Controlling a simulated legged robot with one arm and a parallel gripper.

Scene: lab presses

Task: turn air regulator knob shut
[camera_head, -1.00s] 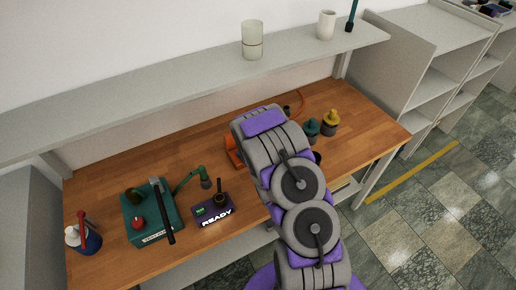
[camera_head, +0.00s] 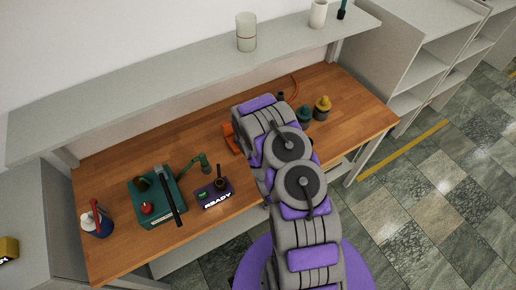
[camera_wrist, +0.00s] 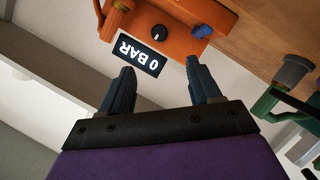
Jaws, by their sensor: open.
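An orange device (camera_wrist: 180,45) is at the top of the wrist view, on the wooden bench. On its face is a round black knob (camera_wrist: 160,32) with a white mark. A blue knob or fitting (camera_wrist: 202,31) sits to its right. A black display (camera_wrist: 138,55) beside the knob reads "0 BAR", upside down in the picture. My gripper (camera_wrist: 160,66) is open and empty, its two dark fingers pointing at the device, below the black knob in the picture and apart from it. In the head view my arm hides most of the orange device (camera_head: 230,138) and my gripper.
On the bench (camera_head: 348,115), a teal press (camera_head: 157,205) and a dark box reading "READY" (camera_head: 213,194) stand left of my arm. Teal (camera_head: 304,116) and yellow (camera_head: 322,108) topped items stand right. A shelf (camera_head: 180,75) runs above. Green hardware (camera_wrist: 275,100) is right of my gripper.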

